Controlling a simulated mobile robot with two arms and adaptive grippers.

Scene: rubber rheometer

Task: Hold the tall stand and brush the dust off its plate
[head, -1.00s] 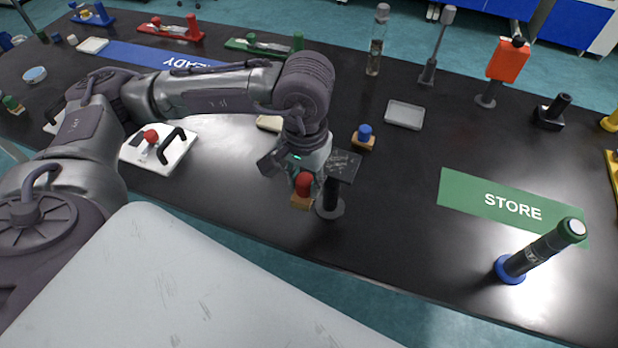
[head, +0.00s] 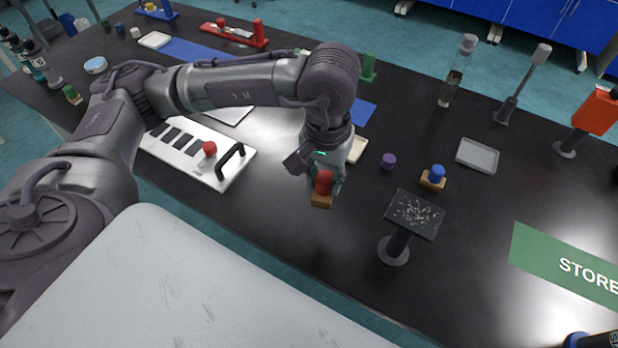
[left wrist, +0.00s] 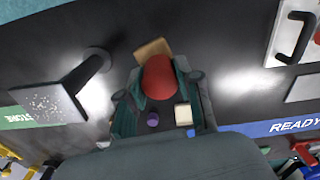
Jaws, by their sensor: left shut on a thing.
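The tall stand (head: 396,244) is upright on the black table, with a round base, a dark post and a square dark plate (head: 415,213) on top. White dust specks lie on the plate; it also shows in the left wrist view (left wrist: 48,103). My left gripper (head: 325,185) is shut on a brush with a red knob (head: 323,181) and a wooden block (head: 320,201). In the left wrist view the red knob (left wrist: 159,78) sits between the fingers. The brush is left of the stand and apart from it. My right gripper is not in view.
A second brush with a blue knob (head: 437,173) stands behind the stand, near a purple knob (head: 389,161) and a grey tray (head: 477,156). A white board with a black handle (head: 231,160) lies to the left. The green STORE mat (head: 560,262) is at right.

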